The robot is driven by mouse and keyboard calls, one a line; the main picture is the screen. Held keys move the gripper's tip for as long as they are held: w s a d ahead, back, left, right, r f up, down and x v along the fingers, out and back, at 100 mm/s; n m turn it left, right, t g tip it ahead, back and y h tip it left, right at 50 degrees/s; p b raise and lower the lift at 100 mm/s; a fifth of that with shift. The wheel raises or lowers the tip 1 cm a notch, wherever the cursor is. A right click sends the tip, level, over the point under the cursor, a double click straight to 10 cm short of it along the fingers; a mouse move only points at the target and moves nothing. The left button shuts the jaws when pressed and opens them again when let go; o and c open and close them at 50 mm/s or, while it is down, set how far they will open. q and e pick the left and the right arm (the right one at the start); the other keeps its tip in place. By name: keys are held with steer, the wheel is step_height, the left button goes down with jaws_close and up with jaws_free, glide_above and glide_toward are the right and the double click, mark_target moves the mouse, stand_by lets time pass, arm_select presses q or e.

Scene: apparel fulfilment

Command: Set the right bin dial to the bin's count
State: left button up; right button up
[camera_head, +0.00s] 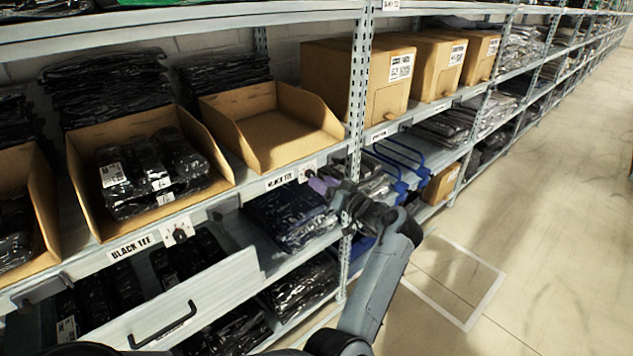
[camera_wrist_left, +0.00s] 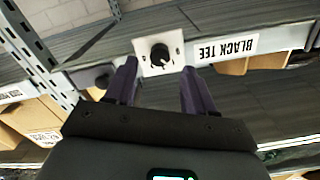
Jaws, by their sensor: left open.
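The right bin (camera_head: 235,140) is an open cardboard bin on the shelf, and its visible floor is empty. Its dial (camera_head: 307,172) sits on the shelf edge, right of a BLACK TEE label (camera_head: 281,181). In the left wrist view the dial is a black knob (camera_wrist_left: 160,54) on a white plate, with a white pointer mark toward the lower right. My left gripper (camera_head: 322,184) is open at the dial. Its two purple fingers (camera_wrist_left: 158,70) are spread, with the knob showing between and just beyond the tips; contact cannot be told. My right gripper is not in view.
The left bin (camera_head: 85,190) holds several bagged black garments and has its own dial (camera_head: 178,230). A shelf upright (camera_head: 357,90) stands close to my left gripper. An open drawer (camera_head: 215,290) juts out below. Closed cartons (camera_head: 335,75) stand farther right; the floor aisle is clear.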

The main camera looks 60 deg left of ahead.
arm_select(q)
steer(key=shift+s+a+b, duration=0.15)
steer(key=shift+a+b, duration=0.05)
steer(key=shift+a, duration=0.7)
steer(key=shift+s+a+b, duration=0.1)
steer(key=shift+a+b, duration=0.05)
steer(key=shift+a, duration=0.75)
jaws_close()
steer(key=shift+n, duration=3.9)
